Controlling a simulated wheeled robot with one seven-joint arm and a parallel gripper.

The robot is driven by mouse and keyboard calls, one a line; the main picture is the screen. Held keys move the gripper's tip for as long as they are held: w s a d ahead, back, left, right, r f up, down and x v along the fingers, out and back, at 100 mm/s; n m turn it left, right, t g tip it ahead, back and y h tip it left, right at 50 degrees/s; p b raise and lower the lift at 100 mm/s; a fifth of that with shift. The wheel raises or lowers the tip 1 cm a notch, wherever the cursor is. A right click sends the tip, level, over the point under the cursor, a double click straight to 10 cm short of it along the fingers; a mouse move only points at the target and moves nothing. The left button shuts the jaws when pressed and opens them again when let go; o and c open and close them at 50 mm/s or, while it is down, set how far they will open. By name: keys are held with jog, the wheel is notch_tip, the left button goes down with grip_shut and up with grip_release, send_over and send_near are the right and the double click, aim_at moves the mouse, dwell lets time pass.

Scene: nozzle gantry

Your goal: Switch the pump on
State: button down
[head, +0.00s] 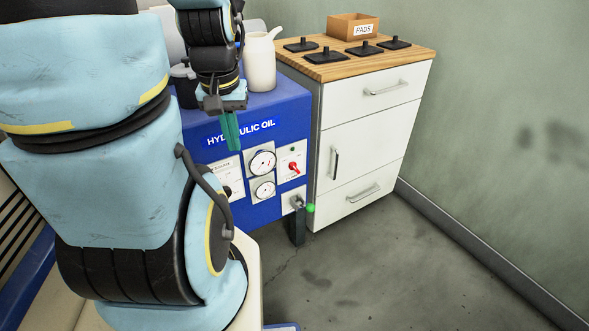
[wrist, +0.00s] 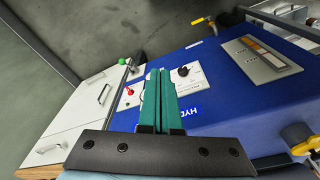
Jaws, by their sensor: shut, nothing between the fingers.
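The blue hydraulic oil cabinet (head: 265,212) has a front panel with two round gauges (head: 262,163). A red-handled switch (head: 294,167) sits on a white plate right of the gauges; it also shows in the wrist view (wrist: 129,93). A black rotary knob (wrist: 184,71) sits on another plate, mostly hidden by my arm in the head view. Which control switches the pump cannot be read. My gripper (head: 231,147) points down before the cabinet's upper front, above the gauges. Its teal fingers (wrist: 159,72) are shut and empty, hiding the gauges in the wrist view.
A lever with a green knob (head: 310,208) juts out low on the cabinet front. A white drawer unit (head: 372,125) stands to the right, with black pads and a PADS box (head: 353,25) on top. A white jug (head: 260,62) stands on the cabinet. The floor in front is clear.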

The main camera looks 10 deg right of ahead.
jog(key=c, duration=1.5)
grip_release()
jog(key=shift+f, duration=0.1)
jog(key=o, duration=0.6)
jog(key=w+d+f+t+b, duration=0.1)
jog(key=w+d+f+b, duration=0.1)
jog(key=w+f+b, duration=0.1)
jog(key=w+d+f+n+t+b, duration=0.1)
jog(key=w+d+f+b, duration=0.1)
jog(key=w+f+b, duration=0.1)
jog(key=w+d+f+t+h+b, duration=0.1)
jog(key=w+d+f+b, duration=0.1)
jog(key=w+d, duration=0.1)
jog(key=shift+f+b, duration=0.4)
jog(key=shift+o, duration=0.2)
jog(key=w+d+f+n+t+b, duration=0.55)
jog(key=w+d+f+b, duration=0.35)
jog(key=w+f+b, duration=0.35)
jog(key=n+t+y+b, duration=0.6)
jog(key=y+b, duration=0.3)
jog(key=b, duration=0.9)
send_near(296, 169)
jog(key=b+x, duration=0.1)
jog(key=x, duration=0.8)
jog(key=shift+w+f+b, duration=0.1)
jog(key=shift+w+b, duration=0.1)
jog(key=shift+b, duration=0.2)
jog(key=shift+c, duration=0.3)
grip_shut()
